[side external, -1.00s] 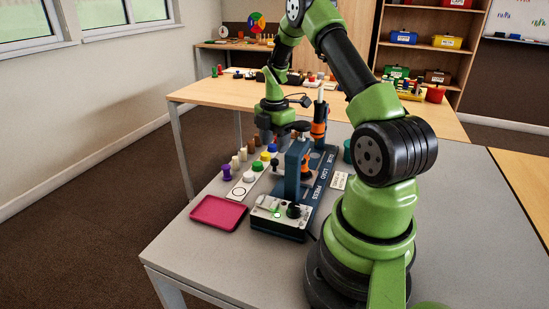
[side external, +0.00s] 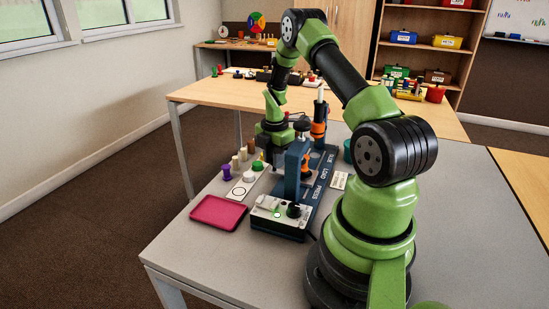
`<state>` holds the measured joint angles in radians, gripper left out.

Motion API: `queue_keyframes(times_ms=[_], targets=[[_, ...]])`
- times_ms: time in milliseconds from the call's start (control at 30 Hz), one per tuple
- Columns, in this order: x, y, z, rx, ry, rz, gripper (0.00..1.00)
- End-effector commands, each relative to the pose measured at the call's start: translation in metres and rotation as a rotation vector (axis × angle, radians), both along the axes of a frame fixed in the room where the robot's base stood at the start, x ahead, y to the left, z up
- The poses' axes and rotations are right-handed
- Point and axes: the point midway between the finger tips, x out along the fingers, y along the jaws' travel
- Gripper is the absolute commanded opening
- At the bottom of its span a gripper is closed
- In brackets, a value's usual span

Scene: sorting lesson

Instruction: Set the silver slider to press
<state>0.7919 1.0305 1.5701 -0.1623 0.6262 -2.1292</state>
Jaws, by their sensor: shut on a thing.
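My gripper (side external: 277,147) is low behind and to the left of the blue press column (side external: 293,172). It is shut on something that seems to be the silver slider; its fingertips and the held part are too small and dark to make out. The slider itself does not show clearly. The blue base (side external: 322,180) carries the words GLUE, LOAD and PRESS, with PRESS nearest the camera. An orange and black dispenser (side external: 320,122) stands at the GLUE end. The press stands at the PRESS end, with a dark knob on top.
A pink tray (side external: 218,226) lies front left. Purple (side external: 226,173), cream and brown pegs stand behind it. A pale strip (side external: 241,189) holds white, green and yellow caps close to my gripper. A grey control box (side external: 280,212) stands before the press.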

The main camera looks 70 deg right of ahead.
Motion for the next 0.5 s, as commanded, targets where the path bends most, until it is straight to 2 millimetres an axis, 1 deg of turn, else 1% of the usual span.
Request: queue_keyframes(times_ms=[67, 333, 400, 500], targets=[[0.0, 0.002, 0.0, 0.0, 0.0, 0.001, 0.0], [0.001, 0.039, 0.0, 0.001, 0.0, 0.005, 0.0], [0.001, 0.044, 0.0, 0.001, 0.0, 0.002, 0.0], [0.001, 0.045, 0.0, 0.001, -0.002, 0.001, 0.0]])
